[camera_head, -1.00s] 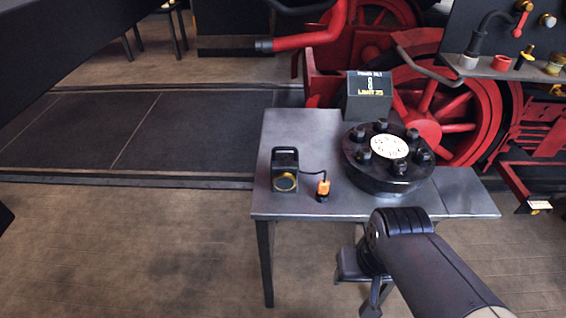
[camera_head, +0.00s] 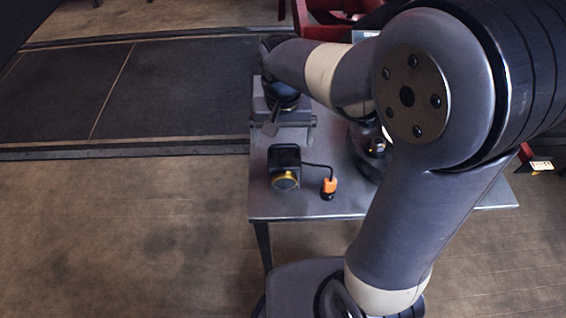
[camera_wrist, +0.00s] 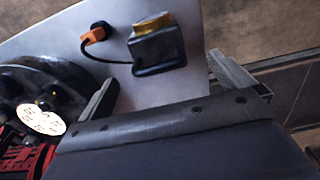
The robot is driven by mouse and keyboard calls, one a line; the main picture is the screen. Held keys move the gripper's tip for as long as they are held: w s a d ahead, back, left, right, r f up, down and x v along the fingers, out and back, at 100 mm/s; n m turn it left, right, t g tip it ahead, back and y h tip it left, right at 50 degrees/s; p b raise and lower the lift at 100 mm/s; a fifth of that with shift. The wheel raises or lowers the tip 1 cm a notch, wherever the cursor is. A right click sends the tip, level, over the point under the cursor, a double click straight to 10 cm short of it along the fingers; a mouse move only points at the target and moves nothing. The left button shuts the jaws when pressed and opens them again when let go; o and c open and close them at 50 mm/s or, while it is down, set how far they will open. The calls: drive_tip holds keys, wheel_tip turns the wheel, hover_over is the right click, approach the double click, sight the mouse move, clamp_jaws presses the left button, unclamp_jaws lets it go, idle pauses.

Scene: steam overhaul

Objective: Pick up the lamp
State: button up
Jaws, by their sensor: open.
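The lamp (camera_head: 285,168) is a small black box with a handle and a yellow-rimmed round lens. It stands near the left front of the grey metal table (camera_head: 300,207). In the wrist view the lamp (camera_wrist: 156,46) lies ahead of my fingers, with its yellow lens at the far side. A black cable runs from it to an orange connector (camera_head: 329,187), which also shows in the wrist view (camera_wrist: 94,36). My gripper (camera_head: 291,129) is open and empty, behind the lamp as the head view sees it. In the wrist view my gripper (camera_wrist: 165,70) has its fingers wide apart, short of the lamp.
A round black flanged part (camera_wrist: 75,75) with bolts and a pale dial sits right of the lamp, mostly hidden by my arm in the head view. Red machinery (camera_head: 335,18) stands behind the table. Floor left of the table is clear.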

sight(284, 148)
drive_tip(key=shift+w+d+f+p, duration=0.1)
drive_tip(key=shift+f+p, duration=0.1)
drive_tip(key=shift+f, duration=1.6)
drive_tip(key=shift+w+d+f+p, duration=0.1)
drive_tip(key=shift+f+p, duration=0.1)
drive_tip(key=shift+f, duration=1.55)
drive_tip(key=shift+c, duration=0.2)
drive_tip(key=c, duration=1.3)
